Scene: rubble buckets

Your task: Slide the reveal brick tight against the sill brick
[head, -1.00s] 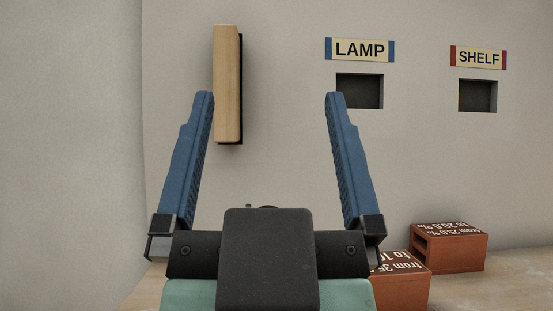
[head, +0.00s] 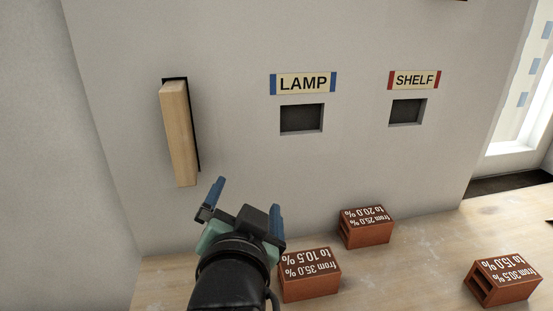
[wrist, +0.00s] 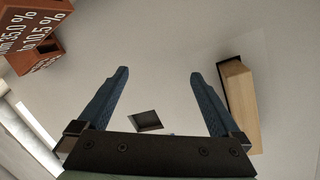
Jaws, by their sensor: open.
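Three red-brown bricks with white lettering lie on the pale wooden surface in the head view. One reads "from 35.0 % to 10.5 %" (head: 308,275), one behind it reads "from 25.0 % to 20.0 %" (head: 367,228), and one at the right reads "from 30.5 % to 15.0 %" (head: 504,281). I cannot tell which is the reveal brick or the sill brick. The three stand apart. My gripper (head: 247,195) is open and empty, left of and above the "35.0 %" brick. The wrist view shows the open fingers (wrist: 159,73) with that brick (wrist: 32,22) at upper left.
A pale wooden bar (head: 178,134) juts from the wall at the left. Dark square recesses sit under the LAMP sign (head: 303,83) and the SHELF sign (head: 414,80). The wooden surface (head: 400,285) is clear between the "35.0 %" and "30.5 %" bricks.

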